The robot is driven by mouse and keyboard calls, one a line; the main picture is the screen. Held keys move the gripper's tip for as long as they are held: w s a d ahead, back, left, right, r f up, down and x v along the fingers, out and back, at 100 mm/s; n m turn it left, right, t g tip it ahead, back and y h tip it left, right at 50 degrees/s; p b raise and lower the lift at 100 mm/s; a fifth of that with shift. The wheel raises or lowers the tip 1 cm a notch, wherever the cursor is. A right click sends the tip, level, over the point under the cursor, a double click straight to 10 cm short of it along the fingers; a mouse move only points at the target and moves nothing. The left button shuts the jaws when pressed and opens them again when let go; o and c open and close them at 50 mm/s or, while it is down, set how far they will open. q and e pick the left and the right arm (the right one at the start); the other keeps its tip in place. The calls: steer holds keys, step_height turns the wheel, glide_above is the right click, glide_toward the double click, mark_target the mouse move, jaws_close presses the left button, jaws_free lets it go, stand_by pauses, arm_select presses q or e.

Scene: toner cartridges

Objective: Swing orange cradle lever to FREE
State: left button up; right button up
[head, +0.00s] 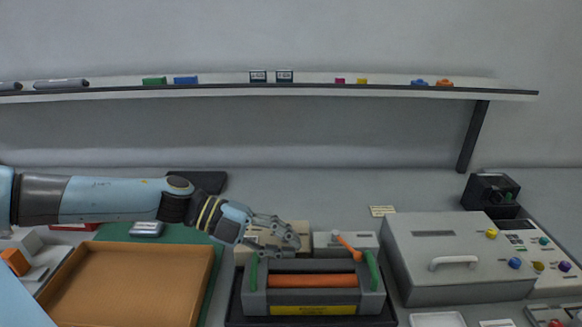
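The orange cradle lever (346,246) sticks up at the back right of the dark grey cradle (257,301). It leans to the upper left, with its lower end near a green upright piece (373,270). An orange cylinder (312,281) lies across the cradle above a yellow label. I cannot read any FREE marking. My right gripper is not in view.
A brown tray (206,262) on a green mat lies to the left. A grey lidded box (407,251) with a white handle stands close on the right. Pale boxes (325,240) sit behind the cradle. A shelf (300,91) crosses the wall above.

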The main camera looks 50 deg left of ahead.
arm_select(q)
steer(key=o, duration=0.5)
steer(key=w+a+r+n+t+y, duration=0.1)
steer(key=w+a+r+t+y, duration=0.1)
steer(key=w, duration=0.4)
steer(key=w+a+r+n+t+y, duration=0.2)
steer(key=w+a+t+y, duration=0.1)
steer(key=w+a+y, duration=0.1)
steer(key=shift+w+a+r+t+y+p, duration=0.3)
steer(key=shift+w+a+t+p, duration=0.15)
steer(key=shift+w, duration=0.6)
steer(key=w+a+r+n+y, duration=0.1)
steer(key=w+a+n+y, duration=0.1)
steer(key=w+a+y, duration=0.15)
steer(key=m+g+p, duration=0.2)
steer(key=g, duration=1.3)
glide_toward(350, 247)
step_height(350, 247, down, 9)
steer(key=shift+r, duration=0.1)
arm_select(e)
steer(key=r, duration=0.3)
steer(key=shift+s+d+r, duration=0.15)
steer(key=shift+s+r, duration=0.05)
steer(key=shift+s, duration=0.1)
